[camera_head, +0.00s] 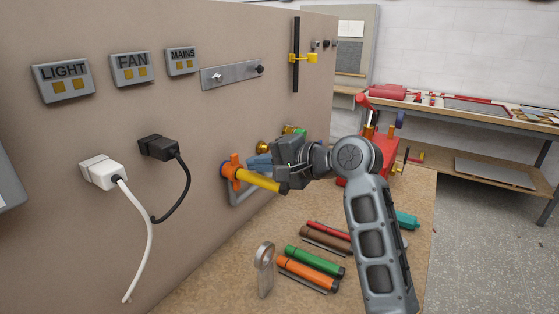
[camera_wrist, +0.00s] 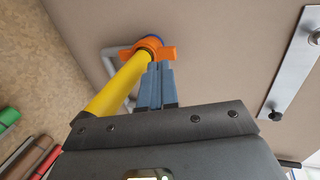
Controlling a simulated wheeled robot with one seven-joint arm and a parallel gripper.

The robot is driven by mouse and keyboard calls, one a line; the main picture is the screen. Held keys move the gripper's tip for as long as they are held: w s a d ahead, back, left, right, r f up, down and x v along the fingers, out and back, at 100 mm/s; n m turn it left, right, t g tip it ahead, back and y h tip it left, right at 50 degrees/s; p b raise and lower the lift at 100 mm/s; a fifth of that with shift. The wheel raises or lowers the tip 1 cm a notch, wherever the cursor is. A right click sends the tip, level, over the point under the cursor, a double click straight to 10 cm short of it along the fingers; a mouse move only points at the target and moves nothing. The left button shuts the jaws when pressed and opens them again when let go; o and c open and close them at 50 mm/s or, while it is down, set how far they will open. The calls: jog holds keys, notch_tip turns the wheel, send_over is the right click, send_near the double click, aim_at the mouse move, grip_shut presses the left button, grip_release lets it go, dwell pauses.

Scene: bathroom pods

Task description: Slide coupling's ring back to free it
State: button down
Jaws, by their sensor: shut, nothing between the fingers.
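The coupling's orange collar (camera_head: 232,169) with side lugs sits near the wall panel, at the end of a yellow hose-like tube (camera_head: 262,182). In the wrist view the orange collar (camera_wrist: 140,50) is at the top centre, with a little blue behind it and the yellow tube (camera_wrist: 120,86) running down left. My gripper (camera_head: 252,161) is shut and empty. Its blue-grey fingers lie beside the tube, and in the wrist view the fingertips (camera_wrist: 160,67) are just short of the collar's right lug. I cannot tell whether they touch it.
A grey bracket (camera_head: 236,197) stands out below the coupling. Brass fittings (camera_head: 263,146) are behind my gripper. The bench below holds several coloured tubes (camera_head: 312,262) and a grey upright piece (camera_head: 265,270). Two plugs (camera_head: 103,172) with cords are on the panel at left.

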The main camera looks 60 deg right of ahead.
aim_at(235, 157)
jog(key=shift+w+r, duration=0.1)
jog(key=shift+w, duration=1.4)
jog(key=shift+a, duration=0.1)
jog(key=shift+w+r+p, duration=0.15)
jog(key=shift+w+p, duration=0.4)
jog(key=shift+p, duration=0.2)
jog(key=shift+w, duration=0.4)
